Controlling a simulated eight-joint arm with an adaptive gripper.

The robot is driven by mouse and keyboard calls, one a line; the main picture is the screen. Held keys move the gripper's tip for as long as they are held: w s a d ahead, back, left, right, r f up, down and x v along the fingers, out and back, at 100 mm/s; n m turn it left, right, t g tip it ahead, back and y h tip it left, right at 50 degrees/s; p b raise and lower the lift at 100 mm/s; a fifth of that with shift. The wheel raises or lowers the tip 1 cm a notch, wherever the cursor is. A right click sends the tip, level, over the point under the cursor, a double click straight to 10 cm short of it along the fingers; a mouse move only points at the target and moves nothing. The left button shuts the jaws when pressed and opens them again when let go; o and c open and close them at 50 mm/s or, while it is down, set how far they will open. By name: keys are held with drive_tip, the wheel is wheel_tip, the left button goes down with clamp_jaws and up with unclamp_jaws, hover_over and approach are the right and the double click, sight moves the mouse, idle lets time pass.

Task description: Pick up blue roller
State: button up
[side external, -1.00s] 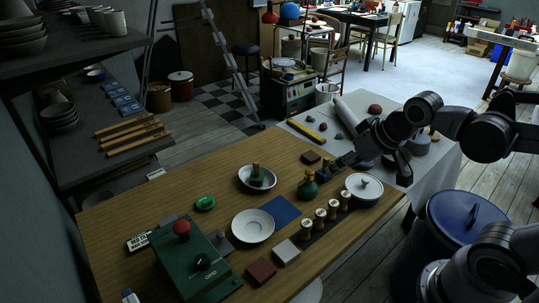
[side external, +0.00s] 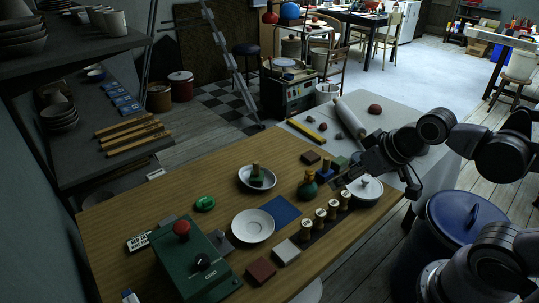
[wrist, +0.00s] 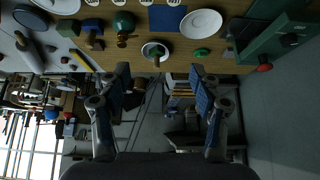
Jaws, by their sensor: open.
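My gripper (wrist: 160,76) is open and empty, its two blue-padded fingers spread apart in the wrist view. In the side view my gripper (side external: 350,178) hangs over the right end of the wooden table, close to the lidded white pot. A small blue piece (wrist: 92,26) beside a brown block shows at the upper left of the wrist view; it may be the blue roller, but its shape is unclear. It lies beyond the fingers and off to their left, not between them. In the side view my gripper partly hides this area.
A white saucer (side external: 252,226) and blue cloth (side external: 281,209) lie left. A pale rolling pin (side external: 349,117) lies on the grey table.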

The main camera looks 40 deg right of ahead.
idle(0.3)
drive_tip(key=c, duration=0.3)
drive_tip(key=m+g+h, duration=0.3)
drive_tip(key=m+g, duration=0.1)
drive_tip(key=m, duration=0.5)
hover_over(327, 160)
drive_tip(key=s+a, duration=0.2)
wheel_tip(327, 160, down, 12)
drive_tip(key=shift+x, duration=4.95)
drive_tip(key=shift+d, duration=0.1)
drive_tip(key=shift+c, duration=0.3)
